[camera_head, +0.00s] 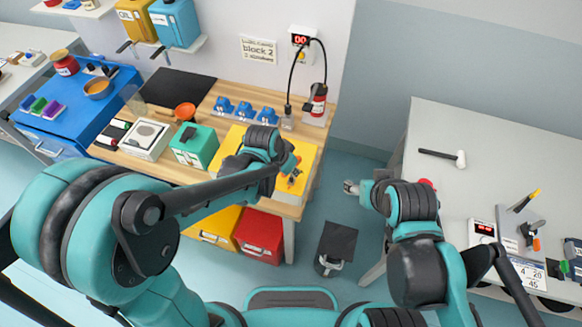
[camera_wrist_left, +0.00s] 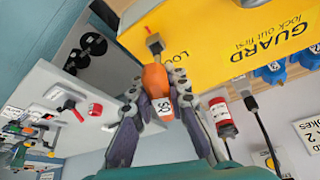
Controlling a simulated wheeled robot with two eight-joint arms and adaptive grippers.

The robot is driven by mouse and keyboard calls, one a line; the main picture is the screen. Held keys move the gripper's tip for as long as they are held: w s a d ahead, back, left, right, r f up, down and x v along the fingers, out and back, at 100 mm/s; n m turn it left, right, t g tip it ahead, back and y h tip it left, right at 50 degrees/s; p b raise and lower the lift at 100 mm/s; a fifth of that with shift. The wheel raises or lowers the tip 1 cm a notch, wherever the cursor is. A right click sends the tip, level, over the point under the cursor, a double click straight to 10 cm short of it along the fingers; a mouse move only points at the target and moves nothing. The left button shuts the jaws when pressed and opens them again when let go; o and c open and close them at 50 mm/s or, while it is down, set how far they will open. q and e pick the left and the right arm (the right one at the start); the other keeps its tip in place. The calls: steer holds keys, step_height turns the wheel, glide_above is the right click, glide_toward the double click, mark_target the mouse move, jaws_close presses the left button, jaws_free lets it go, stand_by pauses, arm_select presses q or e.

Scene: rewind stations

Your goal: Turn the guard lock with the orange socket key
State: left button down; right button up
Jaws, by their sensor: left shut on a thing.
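The orange socket key (camera_wrist_left: 157,88) is between the fingers of my left gripper (camera_wrist_left: 156,98), which is shut on it. A white label is on its orange handle and a dark socket is at its tip. The tip points at the edge of the yellow guard (camera_wrist_left: 200,30), near the letters "LOC". I cannot tell whether the socket sits on the lock, which I cannot make out. In the head view my left gripper (camera_head: 291,176) is over the yellow guard (camera_head: 305,153), whose middle my arm hides. My right gripper (camera_head: 352,187) is over the floor gap, apart from the key.
Blue clamps (camera_head: 243,110) and a red cylinder (camera_head: 318,100) with a black cable stand behind the guard. A green box (camera_head: 195,147) is left of it. On the right, a grey table (camera_head: 440,125) holds a hammer (camera_head: 443,156) and other tools. Floor lies between the benches.

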arm_select(q)
steer(key=shift+w+r+m, duration=0.1)
steer(key=shift+m, duration=0.6)
steer(key=m, duration=0.1)
steer(key=m+g+h+b, duration=0.1)
steer(key=shift+f+m, duration=0.2)
steer(key=shift+m, duration=0.1)
steer(key=m+g, duration=0.1)
steer(key=m, duration=0.2)
steer(key=shift+r+m+h+b, duration=0.1)
steer(key=shift+m+h+b, duration=0.2)
steer(key=shift+b, duration=0.1)
steer(key=shift+r+p, duration=2.3)
steer(key=shift+r, duration=0.75)
